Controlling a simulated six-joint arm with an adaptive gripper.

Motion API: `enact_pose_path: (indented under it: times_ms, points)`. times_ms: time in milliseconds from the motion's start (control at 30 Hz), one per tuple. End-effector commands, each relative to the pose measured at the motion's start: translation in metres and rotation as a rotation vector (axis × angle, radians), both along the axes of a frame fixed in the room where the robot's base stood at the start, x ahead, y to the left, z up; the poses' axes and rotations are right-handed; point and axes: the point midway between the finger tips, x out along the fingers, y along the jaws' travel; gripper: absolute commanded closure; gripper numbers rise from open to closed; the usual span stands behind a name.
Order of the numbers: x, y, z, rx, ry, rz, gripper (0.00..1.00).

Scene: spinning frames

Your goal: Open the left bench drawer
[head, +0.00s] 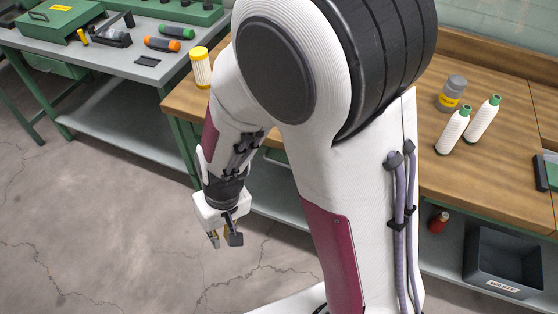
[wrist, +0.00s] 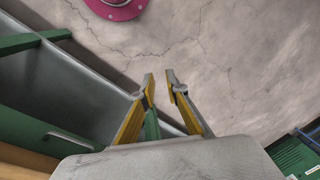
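A green drawer front with a pale bar handle (wrist: 68,138) shows at the lower left in the wrist view; it looks closed. In the head view a pale handle (head: 275,158) shows under the wooden bench (head: 180,103), partly hidden behind my arm. Another green drawer front (head: 55,66) hangs under the grey-topped bench at the left. My gripper (head: 224,238) points down over the floor in front of the wooden bench, apart from any handle. In the wrist view its yellow-padded fingers (wrist: 162,84) are apart, with nothing between them.
Bottles (head: 453,131) and a grey jar (head: 452,93) stand on the wooden bench at the right, and a yellow-capped bottle (head: 201,68) at its left end. A waste bin (head: 502,262) sits on the lower shelf. The cracked floor (head: 100,225) left of my gripper is clear.

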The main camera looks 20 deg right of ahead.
Motion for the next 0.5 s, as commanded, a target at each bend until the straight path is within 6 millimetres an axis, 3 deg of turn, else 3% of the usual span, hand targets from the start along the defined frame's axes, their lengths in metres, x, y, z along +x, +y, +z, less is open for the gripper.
enact_pose_path:
  times_ms: [500]
  points:
    - [0.03,0.013,-0.094,-0.074,-0.089,0.018,0.86]
